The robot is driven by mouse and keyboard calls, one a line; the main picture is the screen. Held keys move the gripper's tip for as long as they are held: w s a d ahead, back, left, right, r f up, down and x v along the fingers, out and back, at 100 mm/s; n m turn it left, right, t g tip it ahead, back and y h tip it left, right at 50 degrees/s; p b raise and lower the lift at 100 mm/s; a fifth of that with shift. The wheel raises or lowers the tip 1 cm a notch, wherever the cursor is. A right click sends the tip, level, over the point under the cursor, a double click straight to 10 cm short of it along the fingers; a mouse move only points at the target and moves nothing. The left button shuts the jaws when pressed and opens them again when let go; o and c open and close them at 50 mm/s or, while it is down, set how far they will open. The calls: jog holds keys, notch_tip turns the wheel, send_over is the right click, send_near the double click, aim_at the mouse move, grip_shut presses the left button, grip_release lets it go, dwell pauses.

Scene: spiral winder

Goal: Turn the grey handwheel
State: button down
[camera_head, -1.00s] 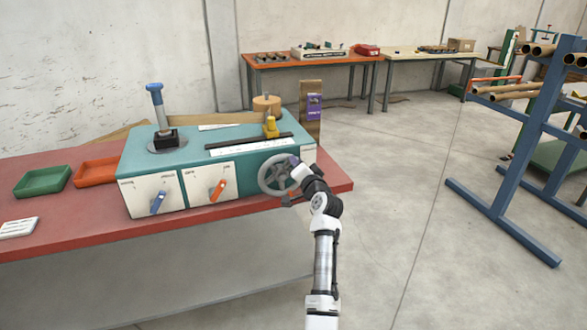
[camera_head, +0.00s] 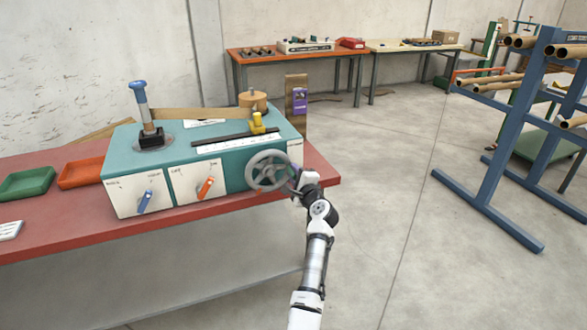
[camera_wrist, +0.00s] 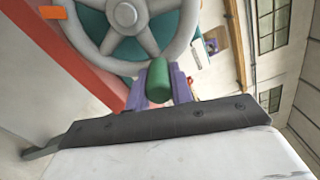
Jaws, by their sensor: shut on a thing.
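The grey handwheel (camera_head: 268,171) is on the front right of the teal winder (camera_head: 225,143). In the wrist view its hub and spokes (camera_wrist: 125,14) show at the top, with part of the rim cut off. A green handle (camera_wrist: 158,82) stands out from the wheel's rim towards me. My gripper (camera_head: 296,181) is at the right side of the wheel. In the wrist view its purple fingers (camera_wrist: 159,87) are shut on the green handle, one on each side. The rear of the handle's grip is partly hidden.
The winder stands on a red table (camera_head: 225,215) with a blue lever (camera_head: 145,202) and an orange lever (camera_head: 205,188) on its front. A yellow part (camera_head: 257,122) and a wooden spool (camera_head: 252,100) are on top. Floor at the right is clear up to a blue rack (camera_head: 485,205).

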jog(key=shift+s+a+f+m+p, duration=0.1)
jog(key=shift+f+m+p, duration=0.2)
jog(key=shift+f+m, duration=0.6)
jog(key=shift+a+f+m+p, duration=0.1)
jog(key=shift+f+m+p, duration=0.25)
jog(key=shift+m, duration=0.85)
jog(key=shift+f, duration=0.15)
jog(key=c, duration=1.2)
grip_release()
jog(key=shift+c, duration=0.2)
jog(key=b+v, duration=0.2)
jog(key=v, duration=1.1)
jog(key=shift+s, duration=0.35)
jog(key=shift+d, duration=0.1)
